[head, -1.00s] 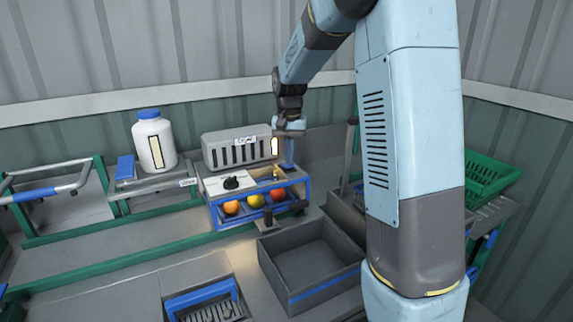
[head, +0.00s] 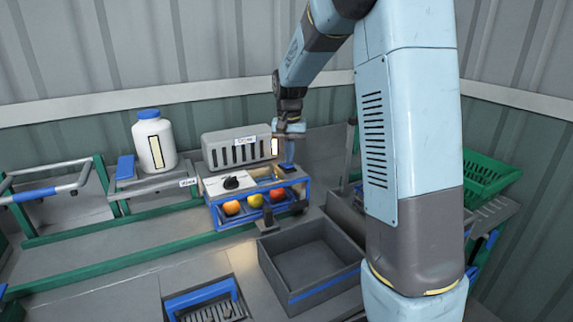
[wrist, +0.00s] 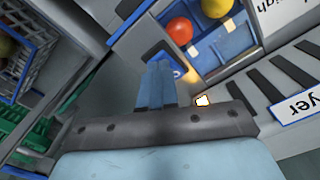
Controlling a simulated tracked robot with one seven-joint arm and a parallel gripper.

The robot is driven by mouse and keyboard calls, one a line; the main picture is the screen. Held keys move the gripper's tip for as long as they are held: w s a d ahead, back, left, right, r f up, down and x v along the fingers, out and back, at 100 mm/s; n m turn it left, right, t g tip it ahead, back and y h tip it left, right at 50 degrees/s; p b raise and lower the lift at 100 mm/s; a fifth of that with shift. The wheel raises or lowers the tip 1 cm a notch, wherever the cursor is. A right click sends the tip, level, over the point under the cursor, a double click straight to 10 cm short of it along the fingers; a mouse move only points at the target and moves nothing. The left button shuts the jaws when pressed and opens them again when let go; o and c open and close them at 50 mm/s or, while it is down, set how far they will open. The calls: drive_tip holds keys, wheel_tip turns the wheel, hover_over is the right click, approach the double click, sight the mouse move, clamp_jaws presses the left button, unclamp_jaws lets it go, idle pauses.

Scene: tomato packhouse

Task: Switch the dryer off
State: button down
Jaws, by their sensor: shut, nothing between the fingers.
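The dryer (head: 222,158) is a grey slotted box with a name label on top, at the back of the bench. In the wrist view its slotted face (wrist: 262,92) and part of its label show at the right, upside down. A small glowing pale piece (wrist: 203,100) sits at the dryer's end, just right of my fingers; a lit pale panel (head: 275,147) shows at that end in the head view. I cannot tell whether either is the switch. My gripper (wrist: 156,70) is shut and empty, pointing near the dryer's end.
A blue-framed rack (head: 213,217) with several tomatoes stands in front of the dryer, with a black knob (head: 232,183) on its pale top. A white bottle (head: 145,140) stands left. A grey bin (head: 292,295) lies right, and a green crate (head: 487,172) farther right.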

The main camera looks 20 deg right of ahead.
drive_tip(key=shift+f, duration=0.6)
idle(0.4)
drive_tip(key=shift+r, duration=3.55)
drive_tip(key=shift+s+r, duration=0.15)
drive_tip(key=shift+s, duration=0.05)
drive_tip(key=s+r+n+t, duration=0.2)
drive_tip(key=s, duration=1.4)
drive_tip(key=s+r+n+t, duration=0.1)
drive_tip(key=s+r+t, duration=0.1)
drive_tip(key=s, duration=1.4)
drive_tip(key=shift+d+r+n+t, duration=0.3)
drive_tip(key=shift+d+n+t, duration=0.15)
drive_tip(key=shift+t, duration=0.35)
